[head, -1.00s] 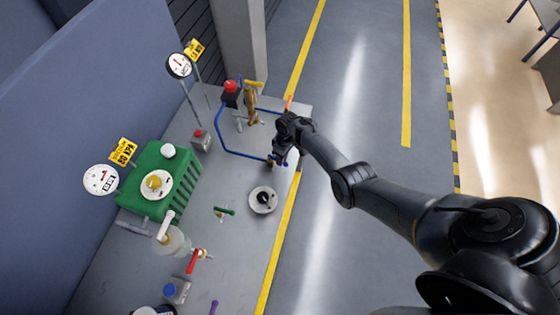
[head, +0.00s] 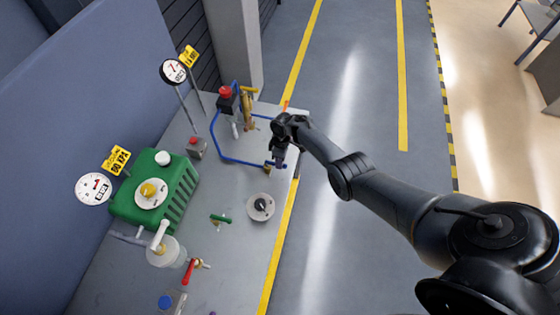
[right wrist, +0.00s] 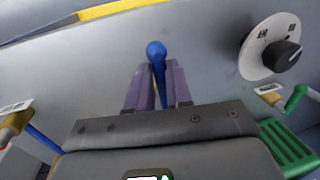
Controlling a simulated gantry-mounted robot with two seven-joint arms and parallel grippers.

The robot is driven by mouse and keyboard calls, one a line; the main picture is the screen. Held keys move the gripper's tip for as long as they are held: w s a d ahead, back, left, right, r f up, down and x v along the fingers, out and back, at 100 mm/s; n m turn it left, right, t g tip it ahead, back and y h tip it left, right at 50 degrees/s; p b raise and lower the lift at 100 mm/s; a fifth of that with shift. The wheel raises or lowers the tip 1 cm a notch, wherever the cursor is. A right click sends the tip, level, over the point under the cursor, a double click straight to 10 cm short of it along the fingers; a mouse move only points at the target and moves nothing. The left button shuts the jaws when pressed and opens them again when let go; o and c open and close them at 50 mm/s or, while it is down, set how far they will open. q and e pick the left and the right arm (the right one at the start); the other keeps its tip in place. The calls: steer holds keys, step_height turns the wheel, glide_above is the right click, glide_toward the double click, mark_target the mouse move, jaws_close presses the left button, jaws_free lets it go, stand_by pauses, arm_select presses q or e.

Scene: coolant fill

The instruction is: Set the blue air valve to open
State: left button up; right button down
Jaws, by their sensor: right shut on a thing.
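The blue air valve's handle (right wrist: 156,52) has a rounded end and sits between the purple fingers of my right gripper (right wrist: 159,72) in the right wrist view. The fingers are shut on it. In the head view my right gripper (head: 278,160) is over the right edge of the bench, at the end of the blue pipe (head: 240,160). The gripper hides most of the valve there, so I cannot tell if it is open. My left gripper is not in view.
A dial with a black knob (head: 261,206) stands close by on the bench. A green valve (head: 220,219), red-handled valve (head: 190,270), green tank (head: 158,190) and red-topped post (head: 227,97) are further left. The floor (head: 370,240) to the right is open.

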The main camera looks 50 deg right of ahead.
steer(key=c, duration=1)
jaws_free()
steer(key=shift+c, duration=0.2)
step_height(320, 180, up, 10)
steer(key=w+d+p, duration=0.1)
steer(key=p, duration=0.2)
steer(key=shift+d+r+p, duration=0.25)
steer(key=shift+d+p, duration=0.1)
steer(key=shift+d, duration=0.05)
